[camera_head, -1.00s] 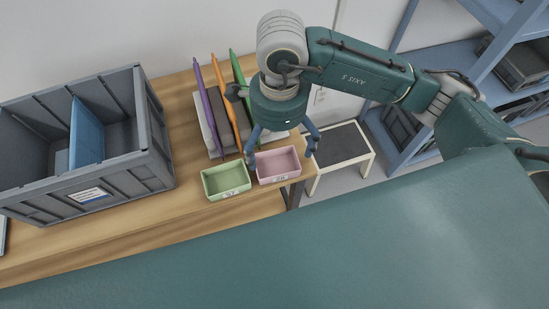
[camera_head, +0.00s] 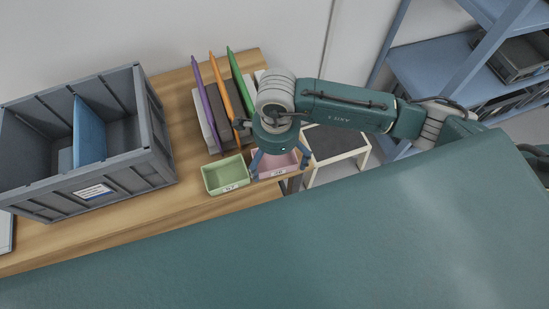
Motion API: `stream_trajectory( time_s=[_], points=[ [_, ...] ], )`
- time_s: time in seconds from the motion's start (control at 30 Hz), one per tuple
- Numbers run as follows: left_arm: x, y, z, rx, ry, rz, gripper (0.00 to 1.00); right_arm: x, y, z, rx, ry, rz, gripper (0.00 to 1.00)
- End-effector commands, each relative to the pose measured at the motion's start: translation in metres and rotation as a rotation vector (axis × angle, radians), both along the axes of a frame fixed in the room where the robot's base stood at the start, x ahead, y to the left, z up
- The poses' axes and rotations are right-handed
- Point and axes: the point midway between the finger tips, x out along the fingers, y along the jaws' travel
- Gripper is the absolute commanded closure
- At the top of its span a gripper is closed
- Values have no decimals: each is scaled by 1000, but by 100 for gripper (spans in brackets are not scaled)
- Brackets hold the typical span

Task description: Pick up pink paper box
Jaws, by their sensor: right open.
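The pink paper box (camera_head: 276,167) is a small open-topped box with a label on its front. It sits at the right end of the wooden table, right beside a matching green box (camera_head: 226,174). My right gripper (camera_head: 278,170) is directly over the pink box, with one blue finger at its left side and the other at its right side. The fingers are spread apart. The gripper body hides the back of the box, and I cannot tell whether the fingers touch it. My left gripper is not in view.
A large grey crate (camera_head: 150,150) with a blue divider (camera_head: 88,132) stands at the table's left. Purple, orange and green upright panels (camera_head: 222,98) stand behind the boxes. A small dark-topped stool (camera_head: 338,142) and blue shelving (camera_head: 440,66) are at the right.

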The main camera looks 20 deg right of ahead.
Motion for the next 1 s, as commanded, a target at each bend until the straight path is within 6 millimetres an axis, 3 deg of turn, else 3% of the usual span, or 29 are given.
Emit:
stream_trajectory(
  time_s=[0.1, 0.27, 0.3, 0.77, 1.0],
  points=[
    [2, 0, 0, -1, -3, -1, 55, 0, 0, 0, 0, 0, 0, 2],
    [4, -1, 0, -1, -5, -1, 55, 0, 0, 0, 0, 0, 0, 34],
    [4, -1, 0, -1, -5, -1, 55, 0, 0, 0, 0, 0, 0, 35],
    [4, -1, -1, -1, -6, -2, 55, 1, 0, 5, 0, -2, -1, 36],
    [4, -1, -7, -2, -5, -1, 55, 2, 0, 37, 2, -7, 0, 36]
  ],
)
